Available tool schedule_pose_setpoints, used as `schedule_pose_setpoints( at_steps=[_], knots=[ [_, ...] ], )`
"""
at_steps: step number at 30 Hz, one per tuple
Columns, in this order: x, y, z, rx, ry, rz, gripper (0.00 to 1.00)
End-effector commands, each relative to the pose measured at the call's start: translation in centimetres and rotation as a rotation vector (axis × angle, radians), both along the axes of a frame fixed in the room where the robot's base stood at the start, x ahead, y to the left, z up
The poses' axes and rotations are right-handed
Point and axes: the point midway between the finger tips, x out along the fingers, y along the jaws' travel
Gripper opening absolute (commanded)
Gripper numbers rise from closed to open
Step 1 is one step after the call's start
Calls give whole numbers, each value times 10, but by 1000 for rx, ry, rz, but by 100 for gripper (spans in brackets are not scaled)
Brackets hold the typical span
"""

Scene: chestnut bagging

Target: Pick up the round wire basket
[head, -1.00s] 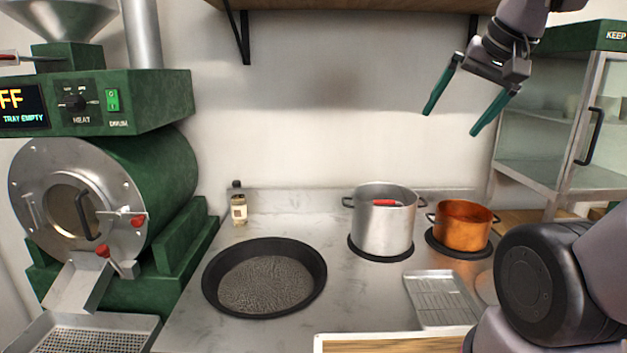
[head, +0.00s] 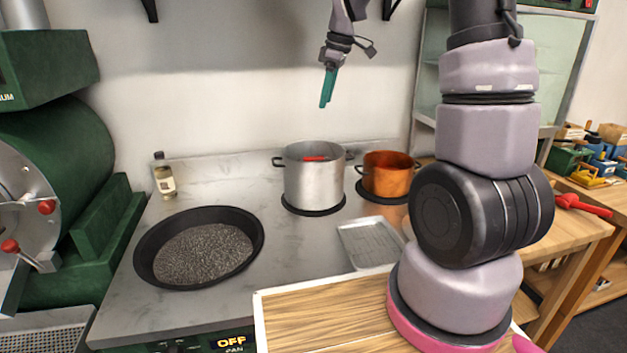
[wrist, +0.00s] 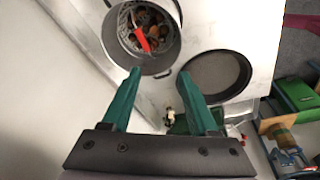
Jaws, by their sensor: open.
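The round wire basket (wrist: 126,22) sits inside the silver pot (head: 314,182) on the stove. In the wrist view it holds several brown chestnuts, and its red handle (wrist: 140,38) shows inside the pot (wrist: 165,62). In the head view only the red handle (head: 315,158) shows; the pot wall hides the basket. My gripper (head: 325,105) hangs above the pot, apart from it, with its green fingers pointing down. In the wrist view the fingers (wrist: 160,72) are spread and empty, with their tips near the pot's rim.
A copper pot (head: 388,178) stands right of the silver pot. A black pan (head: 145,252) lies front left, and a metal tray (head: 352,236) front right. A bottle (head: 165,180) stands at the back wall. The green roaster (head: 60,165) is at left, a glass cabinet (head: 560,75) at right.

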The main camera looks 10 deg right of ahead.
Motion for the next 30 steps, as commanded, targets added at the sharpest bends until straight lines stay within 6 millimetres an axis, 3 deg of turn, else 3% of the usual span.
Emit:
schedule_pose_setpoints(
  at_steps=[1,3,9,21,30],
  knots=[
    [16,1,-22,-16,22,84,60],
    [33,2,-46,-36,38,200,60],
    [62,4,-96,-62,65,432,60],
    [68,11,-150,-67,74,495,60],
    [71,14,-178,-67,75,494,60]
  ],
)
